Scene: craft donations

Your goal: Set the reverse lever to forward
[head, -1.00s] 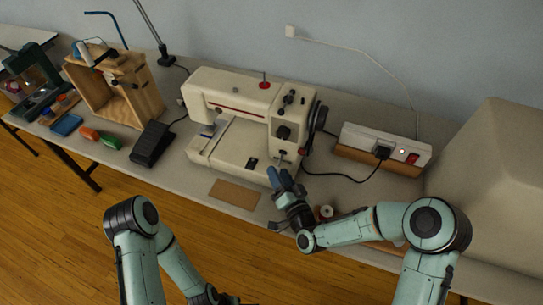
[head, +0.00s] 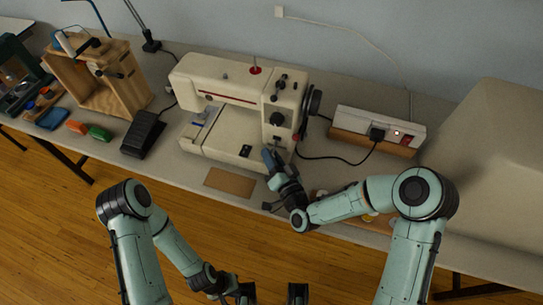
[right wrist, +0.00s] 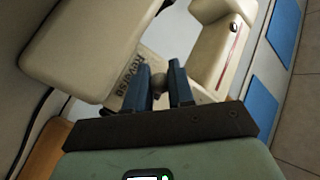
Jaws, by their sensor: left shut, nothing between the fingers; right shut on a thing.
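The cream sewing machine (head: 240,106) stands on the table in the head view. My right gripper (head: 268,156) is at the lower front of its right-hand column. In the right wrist view, my right gripper (right wrist: 160,82) is shut on the small round grey knob (right wrist: 159,78) of the reverse lever, between its blue fingers. The printed word "Reverse" (right wrist: 129,88) shows beside the left finger. The lever's setting cannot be read, as the fingers cover most of it. My left gripper (head: 234,289) is low at the bottom edge of the head view, away from the machine, shut and empty.
A white power strip (head: 378,127) with a plug and cable stands right of the machine. A black foot pedal (head: 143,134) and a wooden box (head: 99,81) lie left. A brown card (head: 229,182) lies in front. A large beige cover (head: 490,165) fills the right side.

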